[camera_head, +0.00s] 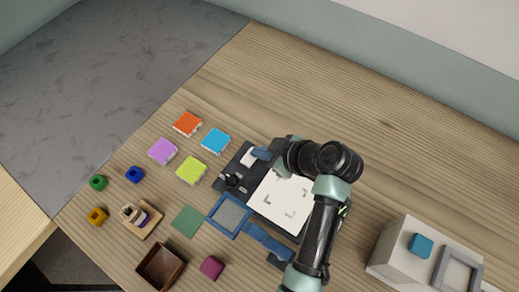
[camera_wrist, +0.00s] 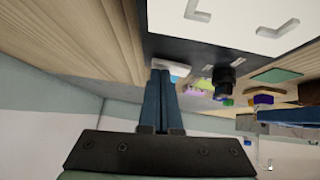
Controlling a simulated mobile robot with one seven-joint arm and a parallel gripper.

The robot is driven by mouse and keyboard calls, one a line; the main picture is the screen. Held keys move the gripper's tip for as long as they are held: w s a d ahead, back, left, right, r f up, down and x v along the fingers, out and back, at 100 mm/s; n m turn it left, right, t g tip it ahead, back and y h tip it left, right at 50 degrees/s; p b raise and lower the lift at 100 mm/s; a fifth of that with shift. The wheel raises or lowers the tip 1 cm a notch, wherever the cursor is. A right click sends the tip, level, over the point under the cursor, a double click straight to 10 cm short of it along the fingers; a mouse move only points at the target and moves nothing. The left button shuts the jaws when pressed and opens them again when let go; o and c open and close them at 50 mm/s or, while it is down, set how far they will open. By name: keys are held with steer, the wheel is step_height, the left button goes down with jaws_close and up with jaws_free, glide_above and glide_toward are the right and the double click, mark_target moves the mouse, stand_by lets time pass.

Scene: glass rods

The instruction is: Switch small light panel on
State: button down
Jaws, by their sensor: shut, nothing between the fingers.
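The light panel is a white square plate (camera_head: 283,203) with grey corner marks on a dark base (camera_head: 232,163). It also shows at the top of the wrist view (camera_wrist: 230,14). I cannot tell whether it is lit. My gripper (camera_head: 262,153) is shut and empty, at the base's upper left end. In the wrist view its blue fingers (camera_wrist: 167,78) are together, with tips at a small white piece (camera_wrist: 172,66) at the base's edge, apparently a switch. Contact is unclear. A black knob (camera_head: 232,180) stands on the base, also in the wrist view (camera_wrist: 223,78). My arm hides the base's right side.
Orange (camera_head: 187,123), blue (camera_head: 216,141), purple (camera_head: 163,151) and lime (camera_head: 192,170) squares lie left of the base. A blue-framed piece (camera_head: 228,214) is by its lower left edge. A brown box (camera_head: 161,267) is in front; a pale block (camera_head: 407,250) stands right. The table behind is clear.

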steer(key=shift+s+f, duration=0.1)
steer(key=shift+s+a+p, duration=0.5)
steer(key=shift+s+p, duration=0.1)
steer(key=shift+w+r, duration=0.1)
steer(key=shift+r, duration=0.1)
